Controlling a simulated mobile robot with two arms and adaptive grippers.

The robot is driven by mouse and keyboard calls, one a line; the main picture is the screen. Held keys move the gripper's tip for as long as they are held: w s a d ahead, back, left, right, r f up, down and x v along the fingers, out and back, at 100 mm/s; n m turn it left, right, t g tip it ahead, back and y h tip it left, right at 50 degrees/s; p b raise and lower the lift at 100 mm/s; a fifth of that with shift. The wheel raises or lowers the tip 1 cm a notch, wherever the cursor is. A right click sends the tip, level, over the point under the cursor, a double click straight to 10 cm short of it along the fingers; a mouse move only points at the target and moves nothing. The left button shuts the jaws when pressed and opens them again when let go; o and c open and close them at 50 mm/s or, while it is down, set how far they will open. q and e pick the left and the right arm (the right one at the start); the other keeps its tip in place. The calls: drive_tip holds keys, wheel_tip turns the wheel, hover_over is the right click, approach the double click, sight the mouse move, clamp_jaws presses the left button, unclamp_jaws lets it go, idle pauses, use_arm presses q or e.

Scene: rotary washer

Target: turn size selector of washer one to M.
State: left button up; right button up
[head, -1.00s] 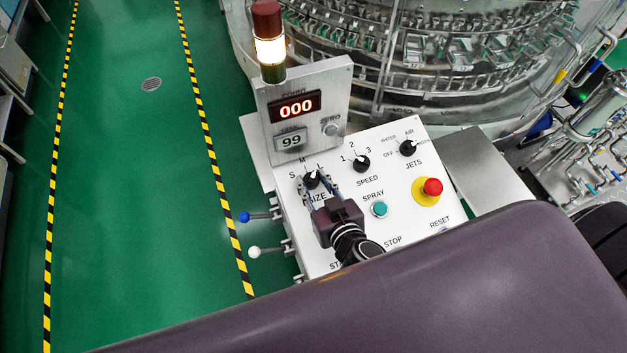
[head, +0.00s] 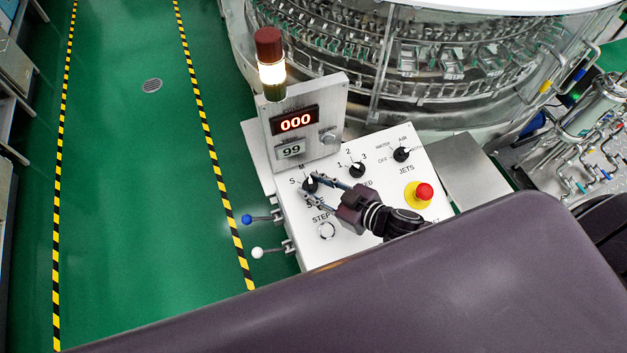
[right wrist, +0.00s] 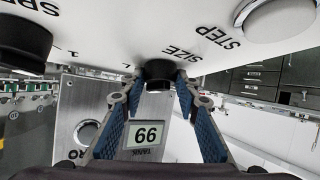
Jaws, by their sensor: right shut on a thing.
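The size selector (head: 309,186) is a small black knob on the white sloped control panel (head: 290,218), below the display box. The M mark shows just above it and the S mark to its left; the L mark is hidden in the head view. The exact heading of its pointer is too small to tell. My right gripper (head: 312,184) reaches in from the lower right, its two fingers shut on the knob's sides. In the right wrist view the knob (right wrist: 159,72) sits between the blue-padded fingertips. My left gripper is not in view.
The display box (head: 325,110) with a lit signal lamp (head: 270,55) stands close behind the knob. The speed knob (head: 357,170), jets knob (head: 401,154) and red stop button (head: 424,191) lie to the right. Two levers (head: 258,253) stick out at the panel's left side.

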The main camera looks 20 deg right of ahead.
drive_tip(key=shift+w+d+r+n+g+y+p, duration=0.1)
drive_tip(key=shift+n+g+y+p, duration=0.3)
drive_tip(key=shift+n, duration=0.25)
drive_tip(key=shift+w+d+r+n+g+y+p, duration=0.1)
drive_tip(key=shift+n+g+y+p, duration=0.3)
drive_tip(key=shift+n, duration=0.25)
drive_tip(key=shift+f, duration=0.1)
drive_tip(key=o, duration=1.2)
drive_tip(key=shift+s+a, duration=0.1)
drive_tip(key=shift+c, duration=0.2)
drive_tip(key=shift+s, duration=0.15)
drive_tip(key=v, duration=1.1)
drive_tip(key=shift+d, duration=0.4)
drive_tip(key=shift+s, duration=0.1)
